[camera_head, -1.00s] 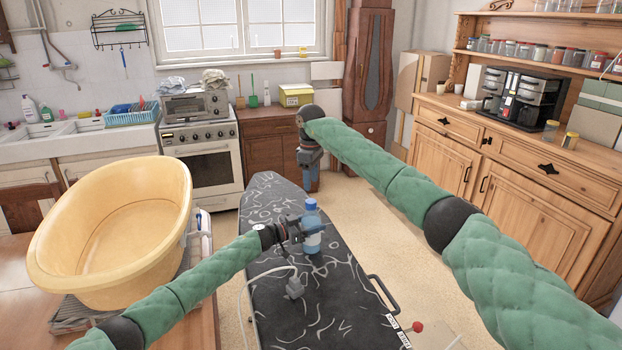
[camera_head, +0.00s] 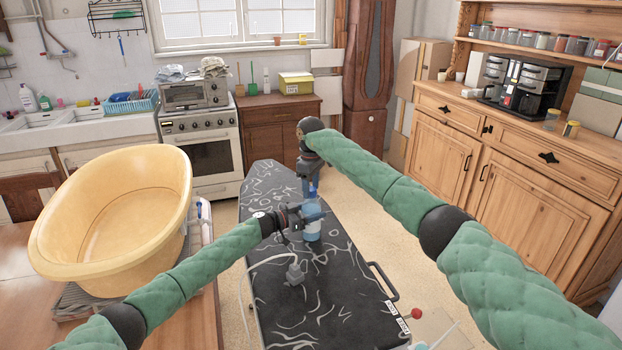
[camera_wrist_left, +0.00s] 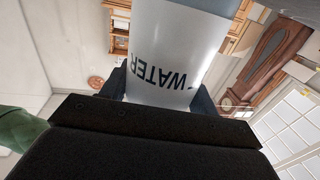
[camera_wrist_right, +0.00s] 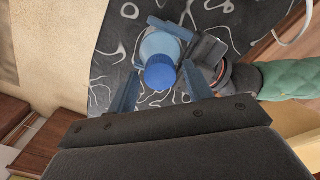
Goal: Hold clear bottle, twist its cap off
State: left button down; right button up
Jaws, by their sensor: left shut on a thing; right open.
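The clear bottle (camera_head: 312,228) stands upright over the dark patterned ironing board. It has a pale label reading WATER, seen in the left wrist view (camera_wrist_left: 165,75). My left gripper (camera_head: 300,217) is shut on the bottle's body. The blue cap (camera_wrist_right: 160,73) is on the bottle's top in the right wrist view. My right gripper (camera_wrist_right: 157,95) is open, pointing down above the bottle, with its fingers on either side of the cap and apart from it. In the head view the right gripper (camera_head: 311,183) partly hides the cap.
The ironing board (camera_head: 310,300) lies below, with a grey iron-like object (camera_head: 294,272) and cord near the left arm. A yellow tub (camera_head: 110,215) stands on the table at left. A wooden dresser (camera_head: 520,160) is at right.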

jog(key=shift+f, duration=0.2)
jog(key=c, duration=1)
